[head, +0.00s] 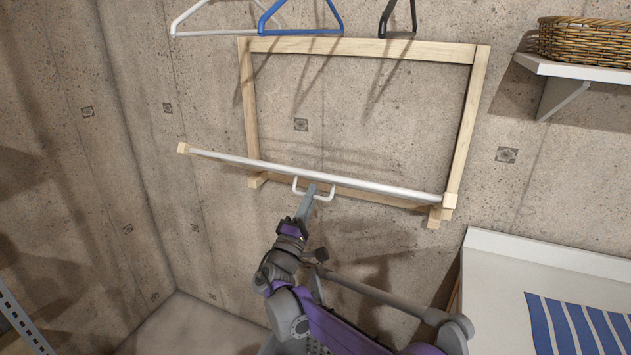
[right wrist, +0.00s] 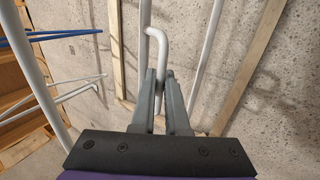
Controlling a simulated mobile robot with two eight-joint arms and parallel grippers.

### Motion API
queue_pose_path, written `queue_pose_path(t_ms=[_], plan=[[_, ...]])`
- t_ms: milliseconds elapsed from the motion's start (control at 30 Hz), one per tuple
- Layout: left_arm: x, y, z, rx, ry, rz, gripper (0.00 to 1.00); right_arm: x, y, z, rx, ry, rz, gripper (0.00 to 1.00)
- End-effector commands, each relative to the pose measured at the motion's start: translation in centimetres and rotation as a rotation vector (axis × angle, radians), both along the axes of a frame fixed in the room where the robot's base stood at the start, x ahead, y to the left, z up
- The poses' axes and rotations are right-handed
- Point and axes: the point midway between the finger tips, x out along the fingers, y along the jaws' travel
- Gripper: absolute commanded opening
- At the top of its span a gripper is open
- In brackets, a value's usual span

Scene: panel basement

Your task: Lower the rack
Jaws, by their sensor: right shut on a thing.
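The rack is a pale wooden frame (head: 366,47) on the concrete wall, with a white rod (head: 385,186) held out in front of its lower part between wooden end blocks. A small white U-shaped handle (head: 297,185) hangs from the middle of the rod. My right gripper (head: 311,193) is shut on this handle from below. In the right wrist view the fingers (right wrist: 160,97) close around the handle (right wrist: 162,48), with part of it hidden between them. The wooden frame also shows in that view (right wrist: 118,45). My left gripper is not in view.
White, blue (head: 300,30) and black hangers hang at the top, above the frame. A wall shelf (head: 585,72) with a wicker basket (head: 588,40) is at upper right. A white surface (head: 500,290) with a blue-striped cloth (head: 575,325) is at lower right. A metal shelf edge (head: 22,320) is at lower left.

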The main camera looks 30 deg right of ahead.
Motion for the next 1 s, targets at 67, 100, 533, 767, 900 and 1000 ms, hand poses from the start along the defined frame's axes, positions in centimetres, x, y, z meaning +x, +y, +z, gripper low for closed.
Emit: queue_pose_path(t_ms=[67,100,533,767,900,1000], plan=[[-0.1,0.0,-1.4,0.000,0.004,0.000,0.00,-0.3,0.5,-2.3,0.006,0.006,0.003,0.00],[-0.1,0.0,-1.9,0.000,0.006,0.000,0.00,-0.4,0.6,-3.1,0.006,0.007,0.003,0.00],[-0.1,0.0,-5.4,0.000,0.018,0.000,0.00,-0.8,1.0,-10.1,0.007,0.007,0.002,0.00],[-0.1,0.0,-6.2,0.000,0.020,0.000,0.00,-0.7,0.9,-11.6,0.007,0.007,0.002,0.00],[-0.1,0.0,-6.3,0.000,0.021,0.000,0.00,-0.6,0.8,-12.0,0.007,0.007,0.002,0.00],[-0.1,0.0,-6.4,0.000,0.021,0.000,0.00,-0.6,0.8,-12.0,0.007,0.007,0.002,0.00]])
